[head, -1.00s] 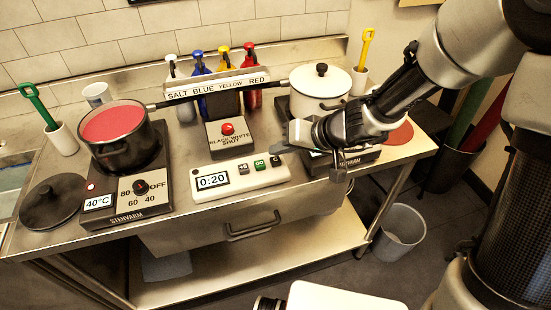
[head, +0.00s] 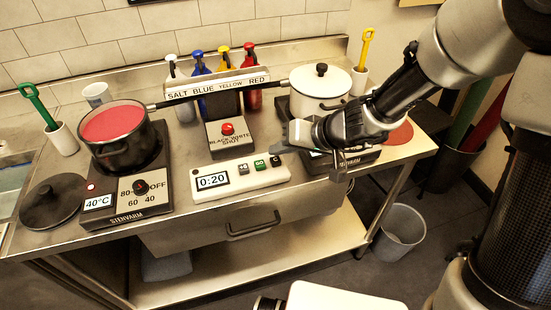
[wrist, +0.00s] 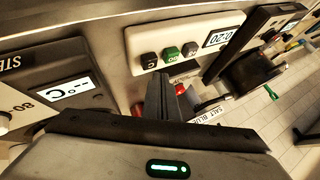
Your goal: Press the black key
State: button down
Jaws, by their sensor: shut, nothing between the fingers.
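A white timer (head: 240,181) lies on the steel table with a display reading 0:20 and a row of keys. The black key (head: 275,161) is at its right end in the head view, beside the green GO key (head: 259,164). My gripper (head: 281,147) is shut and empty, just behind and above the black key. Its fingertips (wrist: 160,84) show below the keys in the wrist view, apparently apart from them.
A hot plate with a pot of red liquid (head: 113,124) stands left of the timer. A box with a red button (head: 228,129) stands behind it. A white lidded pot (head: 320,92) stands behind my gripper. Bottles line the back.

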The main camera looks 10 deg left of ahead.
aim_at(280, 162)
jog(key=shift+f+b, duration=0.9)
jog(key=shift+b, duration=0.75)
dwell(0.6)
dwell(0.3)
jog(key=shift+r+p, duration=0.4)
jog(key=shift+r, duration=0.5)
jog(key=shift+r+p, duration=1.4)
jog(key=shift+r, duration=1.1)
